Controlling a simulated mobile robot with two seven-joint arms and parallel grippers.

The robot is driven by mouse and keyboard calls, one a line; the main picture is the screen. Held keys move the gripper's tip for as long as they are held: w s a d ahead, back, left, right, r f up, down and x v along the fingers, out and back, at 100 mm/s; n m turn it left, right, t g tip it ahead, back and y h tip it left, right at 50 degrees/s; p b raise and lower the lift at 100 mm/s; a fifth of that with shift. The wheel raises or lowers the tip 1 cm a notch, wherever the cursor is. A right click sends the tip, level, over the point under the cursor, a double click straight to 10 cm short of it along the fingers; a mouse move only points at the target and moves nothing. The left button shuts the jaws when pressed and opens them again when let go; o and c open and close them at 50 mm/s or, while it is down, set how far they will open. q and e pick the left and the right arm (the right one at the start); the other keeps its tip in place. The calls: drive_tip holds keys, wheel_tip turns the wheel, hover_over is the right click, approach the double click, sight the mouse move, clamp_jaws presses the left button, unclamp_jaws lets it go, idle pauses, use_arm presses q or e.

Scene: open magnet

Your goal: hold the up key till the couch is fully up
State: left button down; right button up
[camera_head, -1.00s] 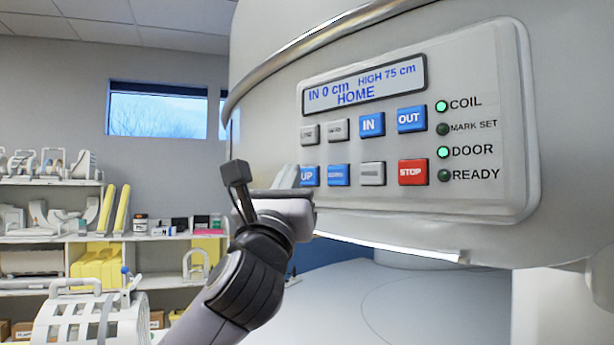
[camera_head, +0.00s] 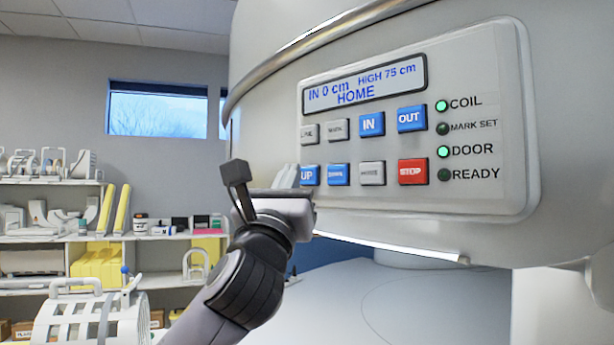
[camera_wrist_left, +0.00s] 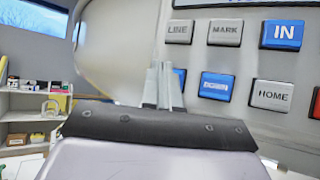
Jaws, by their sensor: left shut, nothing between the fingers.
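The blue UP key (camera_head: 309,175) is at the lower left of the control panel, partly hidden by my left gripper's fingers. My left gripper (camera_head: 290,172) is shut and empty, its fingertips at the left edge of the key. In the left wrist view the shut fingertips (camera_wrist_left: 164,68) cover most of a blue key (camera_wrist_left: 180,80). I cannot tell whether they touch or press it. The display (camera_head: 364,84) reads IN 0 cm, HIGH 75 cm, HOME. The pale couch (camera_head: 340,300) shows below the housing. My right gripper is not in view.
Close by are the blue DOWN key (camera_head: 338,174), the grey HOME key (camera_head: 372,173) and the red STOP key (camera_head: 412,171). The COIL and DOOR lamps (camera_head: 443,151) are lit green; MARK SET and READY are dark. Shelves (camera_head: 60,238) with coils stand at the left.

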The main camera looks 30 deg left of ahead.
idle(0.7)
use_arm(q)
drive_tip(key=shift+w+d+p, duration=0.1)
drive_tip(key=shift+w+p, duration=0.2)
drive_tip(key=shift+w, duration=0.15)
drive_tip(key=shift+w+d, duration=0.15)
drive_tip(key=shift+w, duration=0.3)
idle(0.6)
idle(3.3)
drive_tip(key=shift+s+a+p, duration=0.25)
drive_tip(key=shift+s+p, duration=0.15)
drive_tip(key=shift+s, duration=0.45)
drive_tip(key=shift+s+a+p, duration=0.1)
drive_tip(key=shift+s+a, duration=0.1)
drive_tip(key=shift+s, duration=0.6)
drive_tip(key=shift+s+a+p, duration=0.1)
drive_tip(key=shift+s+a, duration=0.15)
drive_tip(key=shift+s, duration=0.6)
drive_tip(key=shift+s+a+p, duration=0.1)
drive_tip(key=shift+s+a, duration=0.1)
drive_tip(key=shift+s, duration=0.6)
